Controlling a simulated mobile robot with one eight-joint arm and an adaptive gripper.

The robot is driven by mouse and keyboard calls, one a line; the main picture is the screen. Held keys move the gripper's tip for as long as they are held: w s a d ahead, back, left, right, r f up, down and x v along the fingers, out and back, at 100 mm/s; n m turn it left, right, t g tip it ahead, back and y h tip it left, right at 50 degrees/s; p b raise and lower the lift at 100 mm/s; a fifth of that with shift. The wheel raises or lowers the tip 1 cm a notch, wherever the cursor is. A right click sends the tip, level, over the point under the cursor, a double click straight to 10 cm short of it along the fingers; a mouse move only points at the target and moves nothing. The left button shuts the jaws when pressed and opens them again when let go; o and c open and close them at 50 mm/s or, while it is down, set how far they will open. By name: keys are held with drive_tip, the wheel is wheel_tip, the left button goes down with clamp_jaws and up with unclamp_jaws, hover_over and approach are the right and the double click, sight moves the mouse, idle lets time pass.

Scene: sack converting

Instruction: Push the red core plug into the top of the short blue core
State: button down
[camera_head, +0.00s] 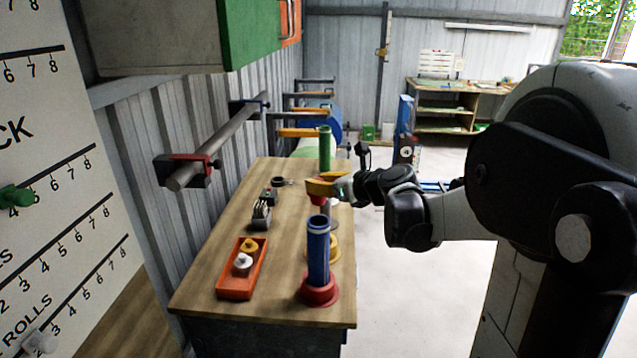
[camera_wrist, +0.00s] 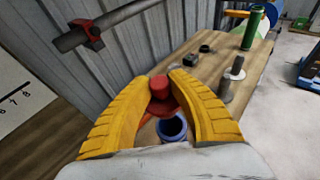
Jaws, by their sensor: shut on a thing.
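My gripper (camera_head: 325,185) has yellow fingers, also seen in the wrist view (camera_wrist: 161,100). It is shut on the red core plug (camera_wrist: 159,88), which shows between the fingertips; a bit of red (camera_head: 317,200) shows under the fingers in the head view. The blue core (camera_head: 318,255) stands upright on a red round base (camera_head: 320,291) near the bench's front right. Its open top also shows in the wrist view (camera_wrist: 173,127), between the fingers and nearer the wrist than the plug. The plug appears above and apart from the core; the exact gap is unclear.
An orange tray (camera_head: 225,291) holds a yellow plug (camera_head: 249,244) and a white plug (camera_head: 242,262). A green core (camera_head: 325,148) and a grey core (camera_wrist: 236,69) stand farther back. A wall-mounted bar (camera_head: 220,145) juts out at left.

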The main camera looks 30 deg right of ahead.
drive_tip(key=shift+f, duration=0.2)
wheel_tip(320, 180, down, 8)
drive_tip(key=b, duration=0.6)
idle(0.3)
drive_tip(key=shift+r, duration=0.1)
drive_tip(key=c, duration=1.2)
unclamp_jaws()
drive_tip(key=v, duration=1.2)
drive_tip(key=shift+d, duration=0.1)
